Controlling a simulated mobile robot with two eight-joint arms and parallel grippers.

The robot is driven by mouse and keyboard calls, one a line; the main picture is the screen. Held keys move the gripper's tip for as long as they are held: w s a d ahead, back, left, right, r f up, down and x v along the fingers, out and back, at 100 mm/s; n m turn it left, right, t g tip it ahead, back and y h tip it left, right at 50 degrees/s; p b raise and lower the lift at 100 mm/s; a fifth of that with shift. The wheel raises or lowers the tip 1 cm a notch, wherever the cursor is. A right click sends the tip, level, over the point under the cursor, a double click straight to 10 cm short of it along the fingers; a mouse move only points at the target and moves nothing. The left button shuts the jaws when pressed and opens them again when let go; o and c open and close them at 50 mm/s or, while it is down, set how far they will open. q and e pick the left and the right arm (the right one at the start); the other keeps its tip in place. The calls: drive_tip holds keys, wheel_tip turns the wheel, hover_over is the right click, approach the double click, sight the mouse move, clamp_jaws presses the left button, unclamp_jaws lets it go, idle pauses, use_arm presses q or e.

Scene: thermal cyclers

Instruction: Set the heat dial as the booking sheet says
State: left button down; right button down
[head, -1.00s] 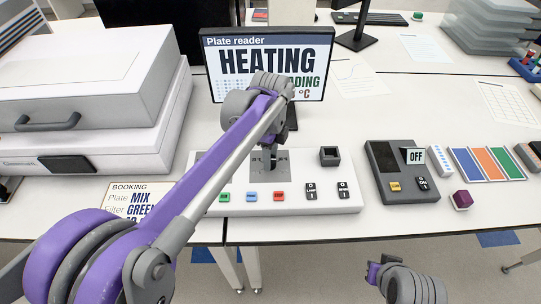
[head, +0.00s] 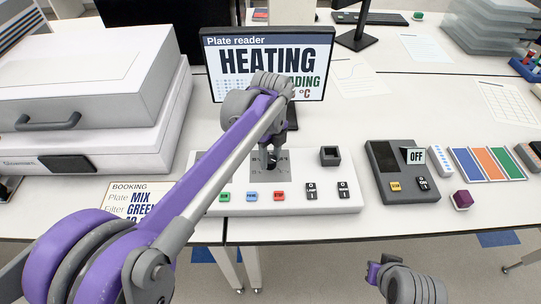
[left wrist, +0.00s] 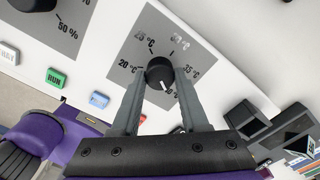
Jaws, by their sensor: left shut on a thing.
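The heat dial (left wrist: 159,70) is a round black knob on a grey plate (left wrist: 128,62) marked from 20 °C to 40 °C. Its white mark points down and slightly right, by the partly hidden 40 °C label. My left gripper (left wrist: 158,82) is shut on the dial, one finger on each side. In the head view the left gripper (head: 271,160) hides much of the dial. The booking sheet (head: 128,196) reads Plate MIX and Filter GREEN; my arm covers part of its lower line. My right gripper (head: 376,270) is low at the front, its jaw state unclear.
The white control panel (head: 315,200) has green, blue and red buttons and two switches. A monitor (head: 265,50) behind shows HEATING. A dark grey box (head: 385,155) with an OFF sign stands at the right. A large white instrument (head: 90,100) fills the left.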

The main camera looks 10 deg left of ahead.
sight(270, 159)
use_arm(q)
drive_tip(key=shift+c, duration=2.1)
unclamp_jaws()
wheel_tip(270, 159, up, 11)
drive_tip(key=shift+p, duration=0.35)
drive_tip(key=shift+f, duration=0.1)
